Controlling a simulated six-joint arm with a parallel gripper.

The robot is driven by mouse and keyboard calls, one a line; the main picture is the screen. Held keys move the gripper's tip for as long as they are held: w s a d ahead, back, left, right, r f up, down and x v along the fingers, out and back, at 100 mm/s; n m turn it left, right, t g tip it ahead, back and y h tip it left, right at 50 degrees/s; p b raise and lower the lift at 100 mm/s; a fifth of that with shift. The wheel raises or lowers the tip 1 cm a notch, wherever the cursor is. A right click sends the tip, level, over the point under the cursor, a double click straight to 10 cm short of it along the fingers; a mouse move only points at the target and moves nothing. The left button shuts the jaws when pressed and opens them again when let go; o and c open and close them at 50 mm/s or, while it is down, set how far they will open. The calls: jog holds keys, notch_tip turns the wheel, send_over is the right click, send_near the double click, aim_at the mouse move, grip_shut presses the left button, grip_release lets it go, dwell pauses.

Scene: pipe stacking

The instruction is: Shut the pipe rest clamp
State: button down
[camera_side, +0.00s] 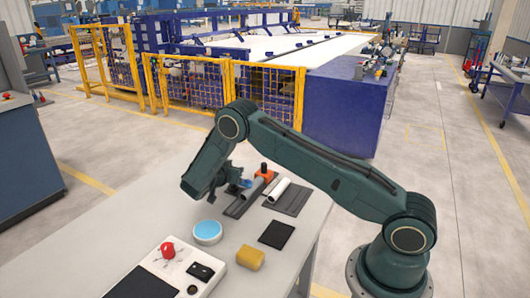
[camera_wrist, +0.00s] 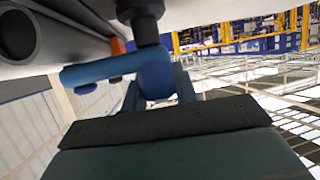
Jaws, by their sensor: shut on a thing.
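The pipe rest clamp (camera_side: 265,175) is orange with a black knob on top, on a dark plate in the side view. A sliver of orange (camera_wrist: 117,45) shows in the wrist view. A black post (camera_wrist: 147,32) rises in front of my blue gripper (camera_wrist: 152,70), and seems to be the clamp's handle. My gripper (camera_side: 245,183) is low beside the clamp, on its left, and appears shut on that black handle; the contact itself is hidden. A pale pipe (camera_side: 279,189) lies right of the clamp. How far the clamp is closed cannot be told.
A dark flat plate (camera_side: 293,199) lies under the pale pipe. A blue-topped round dish (camera_side: 207,232), a yellow block (camera_side: 250,257), a black pad (camera_side: 277,235) and a white control box with a red button (camera_side: 168,249) stand nearer on the table. The table's left part is clear.

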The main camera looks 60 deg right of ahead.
jog(key=c, duration=1.1)
grip_release()
jog(key=v, duration=1.3)
jog(key=shift+a, duration=0.4)
jog(key=shift+s+r, duration=0.1)
jog(key=shift+r, duration=0.05)
